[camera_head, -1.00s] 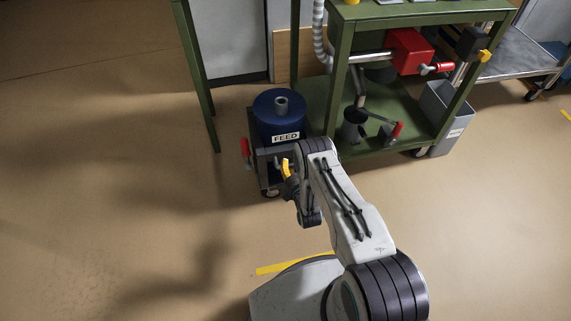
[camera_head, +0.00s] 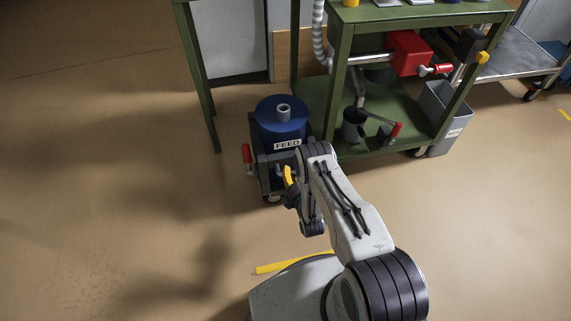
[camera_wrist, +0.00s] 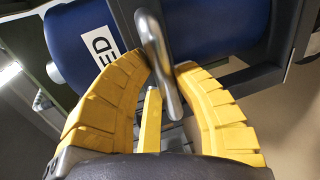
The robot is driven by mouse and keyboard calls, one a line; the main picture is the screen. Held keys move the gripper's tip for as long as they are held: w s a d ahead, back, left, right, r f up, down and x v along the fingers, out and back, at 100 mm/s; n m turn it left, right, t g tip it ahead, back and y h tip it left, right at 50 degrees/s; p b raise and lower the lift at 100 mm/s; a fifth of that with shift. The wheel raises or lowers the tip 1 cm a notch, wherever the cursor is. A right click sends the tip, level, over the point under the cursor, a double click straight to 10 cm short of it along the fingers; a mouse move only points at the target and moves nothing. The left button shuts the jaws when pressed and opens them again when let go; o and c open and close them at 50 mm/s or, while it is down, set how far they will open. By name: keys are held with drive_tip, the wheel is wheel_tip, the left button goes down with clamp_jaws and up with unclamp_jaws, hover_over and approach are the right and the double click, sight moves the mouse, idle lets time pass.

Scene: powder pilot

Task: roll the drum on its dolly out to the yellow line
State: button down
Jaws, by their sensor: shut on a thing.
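The blue drum (camera_head: 281,121) with a FEED label stands upright on its dark dolly (camera_head: 262,160), in front of the green frame. A red handle (camera_head: 247,155) is at the dolly's left side. My gripper (camera_head: 288,174) is at the dolly's near side. In the wrist view my gripper's yellow fingers (camera_wrist: 163,75) are shut on a grey metal handle (camera_wrist: 154,45) in front of the drum (camera_wrist: 215,28). The yellow line (camera_head: 277,266) lies on the floor nearer to me, partly hidden by my base.
A green workbench (camera_head: 345,90) stands right of the drum, with a red device (camera_head: 408,52) and a grey bin (camera_head: 445,112). A green post (camera_head: 199,90) stands at the left. The floor between dolly and line, and to the left, is clear.

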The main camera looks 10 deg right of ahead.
drive_tip(key=shift+s+f+p, duration=0.1)
drive_tip(key=shift+s+p, duration=0.9)
drive_tip(key=shift+s, duration=1.4)
